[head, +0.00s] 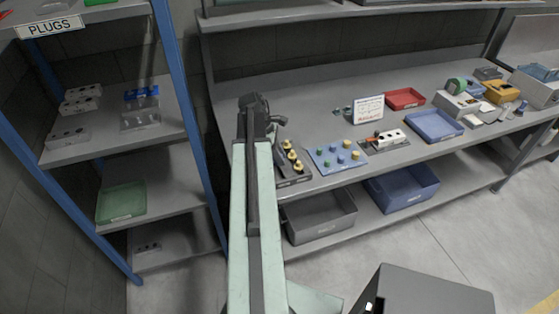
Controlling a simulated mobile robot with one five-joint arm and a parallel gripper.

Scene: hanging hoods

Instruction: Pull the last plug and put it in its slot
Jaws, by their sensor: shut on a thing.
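My gripper (274,122) is dark and small at the far end of my pale green arm, over the left end of the workbench. It is shut, and the thing in it is too small and too hidden to make out; it is taken to be a plug. Just below it stands a dark rack (304,178) with yellow plug-like pieces (291,156). To its right is a blue board (321,166) with several green, blue and yellow pieces. A white block with dark holes (391,140) sits on a dark tray, with an orange piece at its left end.
A white sign card (368,110), a red tray (405,99) and a blue tray (434,126) stand farther right on the bench. Grey (320,218) and blue (403,190) bins lie on the lower shelf. A blue-posted rack labelled PLUGS (50,27) stands left.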

